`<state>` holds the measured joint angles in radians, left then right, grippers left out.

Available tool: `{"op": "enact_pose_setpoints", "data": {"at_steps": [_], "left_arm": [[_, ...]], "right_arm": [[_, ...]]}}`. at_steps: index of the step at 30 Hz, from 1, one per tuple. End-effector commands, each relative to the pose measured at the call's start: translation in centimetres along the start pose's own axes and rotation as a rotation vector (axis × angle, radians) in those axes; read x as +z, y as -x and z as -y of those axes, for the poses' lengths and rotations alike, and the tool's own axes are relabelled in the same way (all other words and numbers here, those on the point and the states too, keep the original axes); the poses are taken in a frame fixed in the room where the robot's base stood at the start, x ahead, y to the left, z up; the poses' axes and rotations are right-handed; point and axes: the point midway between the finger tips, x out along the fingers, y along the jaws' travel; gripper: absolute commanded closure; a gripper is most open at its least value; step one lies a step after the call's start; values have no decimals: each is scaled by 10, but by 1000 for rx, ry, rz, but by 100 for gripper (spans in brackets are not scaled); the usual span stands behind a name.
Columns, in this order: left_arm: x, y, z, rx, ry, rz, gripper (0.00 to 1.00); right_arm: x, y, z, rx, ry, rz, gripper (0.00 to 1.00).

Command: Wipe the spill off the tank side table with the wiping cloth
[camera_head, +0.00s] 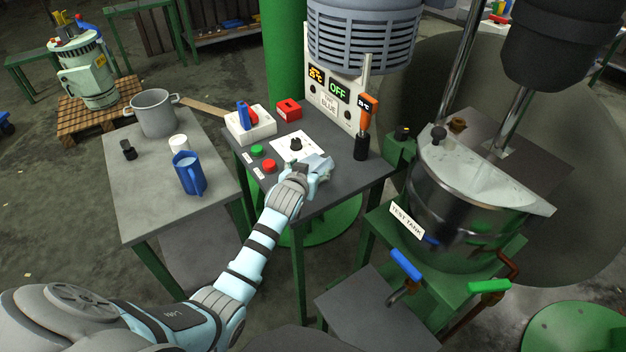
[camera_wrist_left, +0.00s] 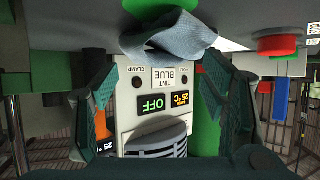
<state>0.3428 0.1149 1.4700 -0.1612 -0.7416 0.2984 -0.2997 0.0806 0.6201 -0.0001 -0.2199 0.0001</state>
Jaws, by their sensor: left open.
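The wiping cloth, grey-blue and crumpled (camera_head: 322,168), lies on the dark control table (camera_head: 335,192). It also shows at the top of the left wrist view (camera_wrist_left: 170,36), where the scene appears upside down. My left gripper (camera_head: 311,174) is at the cloth in the head view, partly covering it. In the left wrist view its fingers are spread, with no cloth clamped between them. A low grey table (camera_head: 355,312) stands in front of the steel test tank (camera_head: 455,222). I cannot make out a spill on it. My right gripper is not in view.
The control table holds a red button (camera_head: 269,166), a green button (camera_head: 256,150), a white box (camera_head: 250,124) and a display panel (camera_head: 333,95). A grey table (camera_head: 150,212) at left bears a pot (camera_head: 154,115) and a blue jug (camera_head: 189,176). Valve handles (camera_head: 405,264) stand above the low table.

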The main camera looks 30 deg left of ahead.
Motion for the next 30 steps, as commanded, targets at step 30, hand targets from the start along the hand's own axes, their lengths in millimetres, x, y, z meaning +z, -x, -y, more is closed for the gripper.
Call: {"op": "enact_pose_setpoints", "data": {"at_steps": [30], "left_arm": [[-2, -37, 0, 0, -1, -1, 33]], "right_arm": [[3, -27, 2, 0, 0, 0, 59]]}}
